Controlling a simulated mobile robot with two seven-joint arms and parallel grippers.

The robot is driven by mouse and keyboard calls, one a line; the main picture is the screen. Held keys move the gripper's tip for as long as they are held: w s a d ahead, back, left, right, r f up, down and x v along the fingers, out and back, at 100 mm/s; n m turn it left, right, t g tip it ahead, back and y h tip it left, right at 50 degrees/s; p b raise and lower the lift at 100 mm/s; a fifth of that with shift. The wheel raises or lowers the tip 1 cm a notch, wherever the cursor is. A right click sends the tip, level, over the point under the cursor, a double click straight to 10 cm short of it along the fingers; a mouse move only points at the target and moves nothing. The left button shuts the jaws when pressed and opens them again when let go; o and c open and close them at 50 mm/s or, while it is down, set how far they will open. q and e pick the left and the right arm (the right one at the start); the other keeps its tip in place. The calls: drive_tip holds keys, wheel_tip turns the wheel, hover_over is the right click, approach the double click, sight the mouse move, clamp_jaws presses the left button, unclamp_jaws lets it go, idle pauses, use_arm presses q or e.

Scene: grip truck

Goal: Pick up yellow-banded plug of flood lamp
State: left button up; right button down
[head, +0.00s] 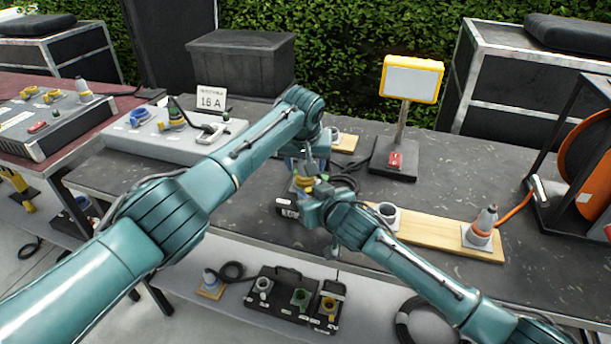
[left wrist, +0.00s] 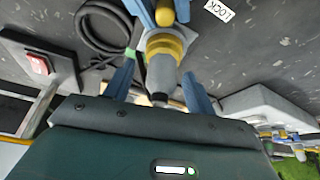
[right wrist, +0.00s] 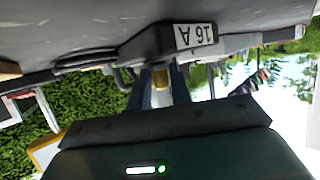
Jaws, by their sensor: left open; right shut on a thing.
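The yellow-banded plug (head: 303,183) is in the air above the front of the table, between my two grippers. In the left wrist view its grey body and yellow band (left wrist: 165,44) show clearly, with the narrow end towards the camera. The flood lamp (head: 411,78) stands upright behind, on a dark base.
A wooden board (head: 430,229) with sockets lies to the right. A grey socket box (head: 185,145) and a 16 A card (head: 211,101) stand at the left. A dark block (head: 287,207) with a white label is close to my right gripper. Black cable coils behind the plug.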

use_arm(q)
drive_tip(key=shift+f, duration=0.1)
use_arm(e)
drive_tip(key=shift+s+a, duration=0.1)
drive_tip(key=shift+a, duration=0.05)
use_arm(q)
drive_tip(key=c, duration=1.1)
wheel_tip(320, 180, up, 10)
drive_tip(key=shift+r, duration=0.1)
use_arm(e)
drive_tip(key=c, duration=1.4)
unclamp_jaws()
drive_tip(key=shift+o, duration=1.1)
